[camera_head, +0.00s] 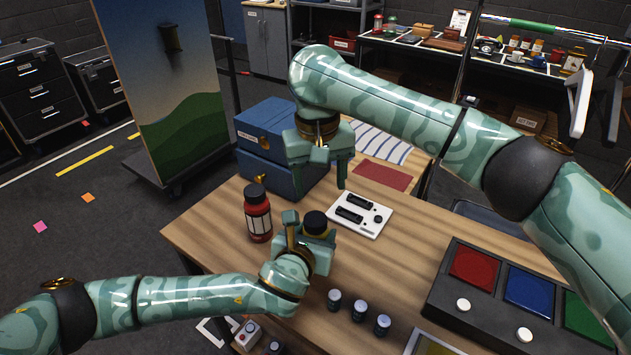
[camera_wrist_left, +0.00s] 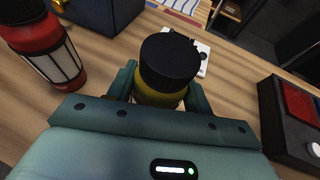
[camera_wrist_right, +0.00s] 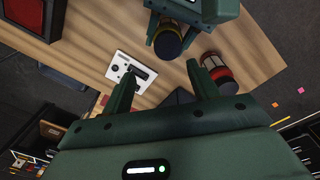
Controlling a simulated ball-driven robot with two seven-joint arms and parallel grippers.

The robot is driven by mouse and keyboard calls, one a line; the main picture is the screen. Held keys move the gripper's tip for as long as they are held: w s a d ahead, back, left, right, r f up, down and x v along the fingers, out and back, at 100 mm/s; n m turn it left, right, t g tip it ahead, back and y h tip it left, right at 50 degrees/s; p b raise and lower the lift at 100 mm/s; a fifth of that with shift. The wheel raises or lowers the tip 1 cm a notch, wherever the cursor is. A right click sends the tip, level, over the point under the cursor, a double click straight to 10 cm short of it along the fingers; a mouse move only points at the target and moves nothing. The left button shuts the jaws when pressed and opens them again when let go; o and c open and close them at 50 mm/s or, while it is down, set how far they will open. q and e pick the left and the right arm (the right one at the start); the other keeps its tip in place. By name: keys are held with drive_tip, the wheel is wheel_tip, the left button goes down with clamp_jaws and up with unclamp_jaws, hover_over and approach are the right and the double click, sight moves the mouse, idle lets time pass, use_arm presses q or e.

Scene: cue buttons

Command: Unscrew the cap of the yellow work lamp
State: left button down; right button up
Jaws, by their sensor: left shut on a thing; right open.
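The yellow work lamp is held upright in my left gripper (camera_head: 310,238), which is shut on its yellow body (camera_wrist_left: 160,98). Its black cap (camera_wrist_left: 170,60) is on top and also shows in the head view (camera_head: 316,221). The cap also shows near the top of the right wrist view (camera_wrist_right: 167,44). My right gripper (camera_head: 318,184) is open and empty. It points down above and behind the lamp, apart from the cap.
A red lamp (camera_head: 258,212) with a dark cap stands left of the yellow one. Blue cases (camera_head: 280,143) and a white panel (camera_head: 371,216) are behind. Small jars (camera_head: 358,309) stand in front. A box with red, blue and green buttons (camera_head: 453,297) is at right.

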sight(316, 218)
drive_tip(key=m, duration=0.6)
drive_tip(key=shift+s+a+f, duration=0.15)
drive_tip(key=shift+a, duration=0.05)
drive_tip(key=m, duration=0.7)
drive_tip(key=shift+a+m+y, duration=0.25)
drive_tip(key=shift+m+y, duration=0.05)
drive_tip(key=shift+s+f+m, duration=0.1)
drive_tip(key=shift+f+m, duration=0.1)
drive_tip(key=shift+m, duration=0.1)
wheel_tip(316, 218, down, 8)
drive_tip(key=shift+r, duration=0.2)
